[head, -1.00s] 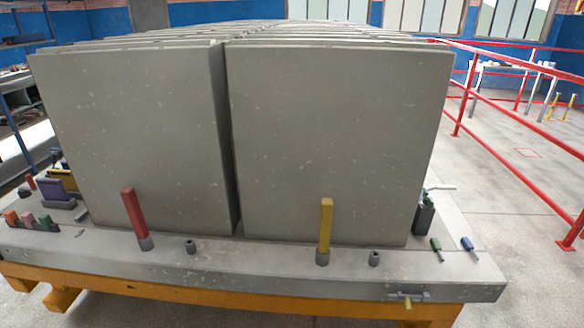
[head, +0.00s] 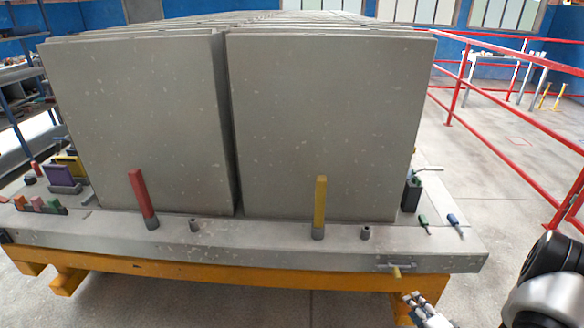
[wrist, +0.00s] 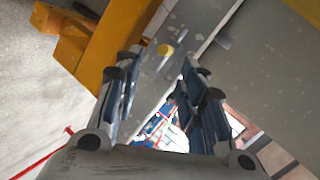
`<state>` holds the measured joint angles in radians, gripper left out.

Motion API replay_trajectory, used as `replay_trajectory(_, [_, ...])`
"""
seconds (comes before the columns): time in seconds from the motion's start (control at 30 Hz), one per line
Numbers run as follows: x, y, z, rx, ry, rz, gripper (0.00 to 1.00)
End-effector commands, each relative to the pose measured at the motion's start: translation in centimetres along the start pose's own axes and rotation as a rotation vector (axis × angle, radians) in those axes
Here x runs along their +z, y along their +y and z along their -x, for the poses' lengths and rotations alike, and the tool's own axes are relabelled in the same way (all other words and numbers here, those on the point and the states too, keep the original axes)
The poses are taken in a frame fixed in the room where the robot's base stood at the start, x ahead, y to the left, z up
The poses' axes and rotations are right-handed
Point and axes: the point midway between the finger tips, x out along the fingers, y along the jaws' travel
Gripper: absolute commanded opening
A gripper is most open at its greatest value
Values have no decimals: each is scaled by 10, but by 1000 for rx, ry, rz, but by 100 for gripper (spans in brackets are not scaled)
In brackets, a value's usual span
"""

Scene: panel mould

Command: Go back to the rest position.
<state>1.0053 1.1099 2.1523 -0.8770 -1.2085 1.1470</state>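My gripper (head: 418,303) shows at the lower right of the head view, in front of the mould base's right end and below its top. In the wrist view my gripper (wrist: 155,88) has its two fingers apart, with nothing held between them. The yellow end of a pin (wrist: 165,49) is seen beyond the fingers; the same pin (head: 396,272) sticks out of the base's front face in the head view. I cannot tell the exact gap between it and my fingers.
The concrete base (head: 250,238) rests on an orange frame (head: 190,276) and carries tall grey panels (head: 320,110). A red peg (head: 141,195) and a yellow peg (head: 320,205) stand at its front. Red railings (head: 490,115) run along the right. Floor beside the base is clear.

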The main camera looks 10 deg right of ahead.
Motion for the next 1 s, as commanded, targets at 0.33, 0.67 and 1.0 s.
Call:
replay_trajectory(0.33, [-21,-138,10,303,-46,567,37])
replay_trajectory(0.67, [28,-252,98,484,-144,893,37])
replay_trajectory(1.0, [132,-299,239,495,-410,1116,37])
